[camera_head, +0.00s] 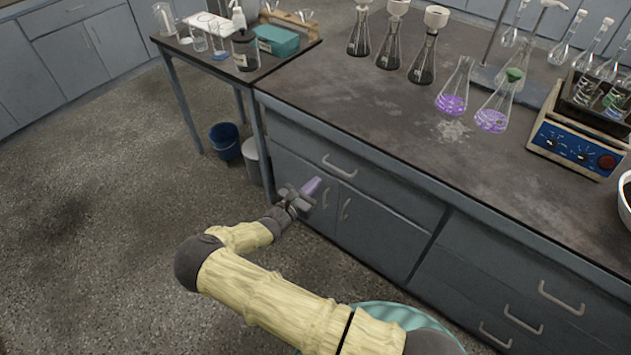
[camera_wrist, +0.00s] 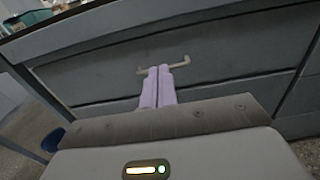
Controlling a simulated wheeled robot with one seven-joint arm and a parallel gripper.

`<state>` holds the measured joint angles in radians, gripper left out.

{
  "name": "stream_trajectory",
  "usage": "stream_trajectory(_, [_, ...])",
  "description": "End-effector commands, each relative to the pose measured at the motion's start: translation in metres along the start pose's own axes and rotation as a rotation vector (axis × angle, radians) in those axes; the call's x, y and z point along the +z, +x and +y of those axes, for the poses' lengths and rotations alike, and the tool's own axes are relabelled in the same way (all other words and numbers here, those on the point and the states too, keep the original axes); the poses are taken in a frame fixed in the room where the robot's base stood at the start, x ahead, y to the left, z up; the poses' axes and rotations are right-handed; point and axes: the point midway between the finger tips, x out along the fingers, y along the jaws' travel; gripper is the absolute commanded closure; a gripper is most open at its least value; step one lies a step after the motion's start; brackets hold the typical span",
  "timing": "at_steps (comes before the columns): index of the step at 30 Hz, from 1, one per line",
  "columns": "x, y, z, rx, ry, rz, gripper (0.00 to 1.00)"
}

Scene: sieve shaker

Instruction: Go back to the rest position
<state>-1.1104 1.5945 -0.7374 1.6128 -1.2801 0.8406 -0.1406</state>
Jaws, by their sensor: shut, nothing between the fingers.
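My gripper (camera_head: 311,187) is in front of the grey cabinet below the bench, in the head view. Its two pale purple fingers are pressed together with nothing between them. In the wrist view my gripper (camera_wrist: 158,72) points at a grey drawer front (camera_wrist: 215,60) with a pale bar handle (camera_wrist: 180,66). The fingertips overlap the handle in the picture; I cannot tell whether they touch it. My yellow-covered arm reaches out over the floor from the bottom of the head view.
The dark bench top (camera_head: 400,125) holds several flasks, a blue sieve shaker-like device (camera_head: 565,145) and a stand. A side table (camera_head: 215,70) with glassware stands at the back left. A blue bin (camera_head: 226,142) is beneath it. The floor at left (camera_head: 90,230) is clear.

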Motion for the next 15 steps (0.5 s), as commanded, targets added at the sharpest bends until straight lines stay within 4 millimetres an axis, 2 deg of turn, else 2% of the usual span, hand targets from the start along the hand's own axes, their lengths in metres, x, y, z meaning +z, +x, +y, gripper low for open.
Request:
stream_trajectory(10, [0.002,0.008,-0.009,-0.035,0.017,0.014,1.0])
stream_trajectory(13, [0.007,0.014,-0.025,-0.106,0.066,0.055,1.0])
stream_trajectory(15, [0.011,0.019,-0.043,-0.185,0.122,0.103,1.0])
